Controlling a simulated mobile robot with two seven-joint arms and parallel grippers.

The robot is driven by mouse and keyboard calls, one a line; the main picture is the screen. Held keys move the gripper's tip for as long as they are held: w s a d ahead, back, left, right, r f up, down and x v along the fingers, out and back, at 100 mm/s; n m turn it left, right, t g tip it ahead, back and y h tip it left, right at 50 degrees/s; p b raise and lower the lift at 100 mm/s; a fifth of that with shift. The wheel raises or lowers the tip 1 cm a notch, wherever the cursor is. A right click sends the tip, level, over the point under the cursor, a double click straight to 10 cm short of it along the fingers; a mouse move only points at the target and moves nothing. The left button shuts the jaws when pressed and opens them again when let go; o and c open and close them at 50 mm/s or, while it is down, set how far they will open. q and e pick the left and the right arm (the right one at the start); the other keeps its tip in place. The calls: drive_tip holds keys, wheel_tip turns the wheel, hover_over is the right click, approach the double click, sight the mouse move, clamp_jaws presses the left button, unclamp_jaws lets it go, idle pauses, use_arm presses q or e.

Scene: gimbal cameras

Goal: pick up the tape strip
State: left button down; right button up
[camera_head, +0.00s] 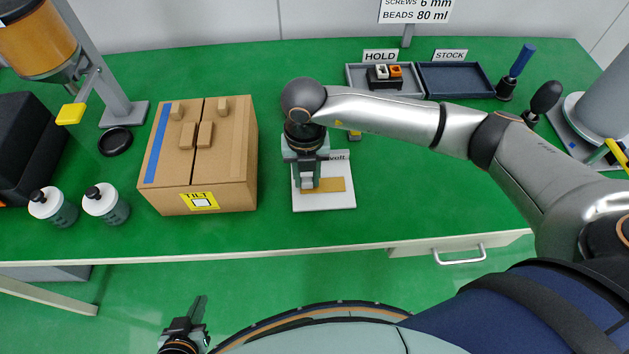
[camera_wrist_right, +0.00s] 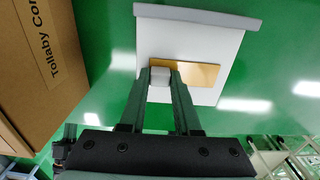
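A flat gold-tan strip (camera_head: 330,185), which looks like the tape strip, lies on a white board (camera_head: 338,203) on the green bench. It also shows in the right wrist view (camera_wrist_right: 205,75). A pale tab (camera_wrist_right: 160,82) stands at its left end; I cannot tell whether they are joined. My right gripper (camera_head: 307,184) points down over that end. Its fingers (camera_wrist_right: 160,75) flank the tab with no visible gap and look shut on it. My left gripper (camera_head: 200,310) is low in front of the bench, away from the strip; its opening is unclear.
A cardboard box (camera_head: 200,160) with a blue strip and a yellow TILT label stands left of the board. White-topped bottles (camera_head: 105,203) are further left. The HOLD tray (camera_head: 402,90) and the STOCK tray (camera_head: 455,82) are behind my right arm.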

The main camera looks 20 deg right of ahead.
clamp_jaws()
